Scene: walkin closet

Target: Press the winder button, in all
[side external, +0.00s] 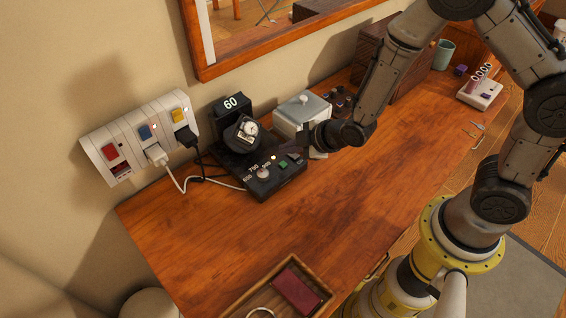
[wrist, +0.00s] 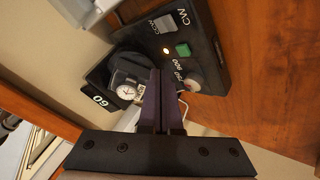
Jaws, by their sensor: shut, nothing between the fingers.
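The black watch winder (side external: 258,190) stands on the wooden desk near the wall, with a watch (side external: 247,130) on its round holder and a display (side external: 230,103) reading 60. Its panel carries a green button (side external: 283,163), a pale knob (side external: 263,173) marked 650, 750 and 900, and a lit indicator. The wrist view shows the green button (wrist: 183,50), the lit indicator (wrist: 166,50), the CW/CCW switch (wrist: 164,24) and the watch (wrist: 126,92). My gripper (wrist: 161,72) is shut and empty over the winder, its tips beside the button in the picture; their height above it is unclear.
A power strip (side external: 100,151) with red, blue and yellow switches is on the wall, with cables running to the desk. A silver box (side external: 303,108) stands right of the winder. A wooden tray (side external: 322,291) holds a dark red wallet (side external: 297,290). The desk's middle is clear.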

